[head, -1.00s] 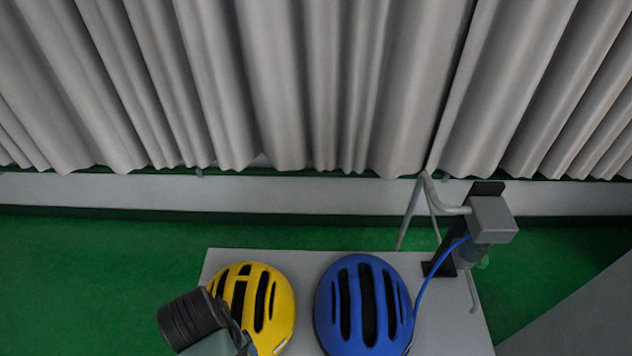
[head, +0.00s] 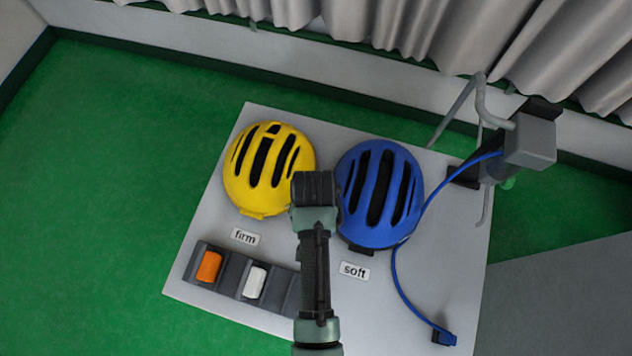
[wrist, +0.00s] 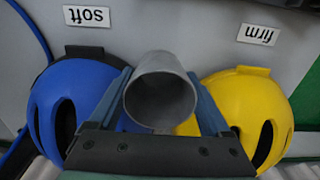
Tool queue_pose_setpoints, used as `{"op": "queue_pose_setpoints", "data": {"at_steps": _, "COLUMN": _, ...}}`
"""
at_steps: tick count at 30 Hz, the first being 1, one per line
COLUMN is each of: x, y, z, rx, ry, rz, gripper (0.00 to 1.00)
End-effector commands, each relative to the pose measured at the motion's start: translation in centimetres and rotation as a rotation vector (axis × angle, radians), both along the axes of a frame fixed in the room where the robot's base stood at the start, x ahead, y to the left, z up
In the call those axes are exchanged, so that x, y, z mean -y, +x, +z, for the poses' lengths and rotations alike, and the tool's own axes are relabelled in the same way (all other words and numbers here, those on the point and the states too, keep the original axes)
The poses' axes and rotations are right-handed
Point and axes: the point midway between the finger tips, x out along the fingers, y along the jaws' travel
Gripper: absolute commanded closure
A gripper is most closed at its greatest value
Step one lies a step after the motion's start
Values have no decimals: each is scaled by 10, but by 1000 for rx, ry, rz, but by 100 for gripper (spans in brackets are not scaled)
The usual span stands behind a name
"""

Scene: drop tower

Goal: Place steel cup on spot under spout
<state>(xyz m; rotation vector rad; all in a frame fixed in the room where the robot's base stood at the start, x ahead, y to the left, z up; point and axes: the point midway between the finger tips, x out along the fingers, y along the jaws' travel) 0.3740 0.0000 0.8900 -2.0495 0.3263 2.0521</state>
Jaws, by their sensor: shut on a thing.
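My gripper (wrist: 160,88) is shut on a grey steel cup (wrist: 161,62), held between its two fingers. The cup's open round mouth faces the wrist camera. In the head view my arm reaches up between the yellow and blue helmets, and the cup cannot be seen there. No spout or marked spot can be made out for certain. A grey box-headed fixture (head: 530,142) with a bent pipe stands at the table's right edge.
A yellow helmet (head: 243,178) and a blue helmet (head: 404,190) lie on the grey table (head: 400,325). Cards read "firm" (head: 245,237) and "soft" (head: 355,271). A dark tray (head: 228,270) holds orange and white pieces. A blue cable (head: 395,270) crosses the right side.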

Motion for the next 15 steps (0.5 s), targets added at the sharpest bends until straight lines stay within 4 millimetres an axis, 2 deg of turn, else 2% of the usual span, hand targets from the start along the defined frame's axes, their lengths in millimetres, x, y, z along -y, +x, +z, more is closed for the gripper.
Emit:
{"op": "queue_pose_setpoints", "data": {"at_steps": 9, "x": 0, "y": 0, "z": -39, "rx": 0, "ry": 0, "rz": 1, "gripper": 76}}
{"op": "queue_pose_setpoints", "data": {"at_steps": 15, "x": 0, "y": 1, "z": -44, "rx": 3, "ry": -1, "rz": 1, "gripper": 76}}
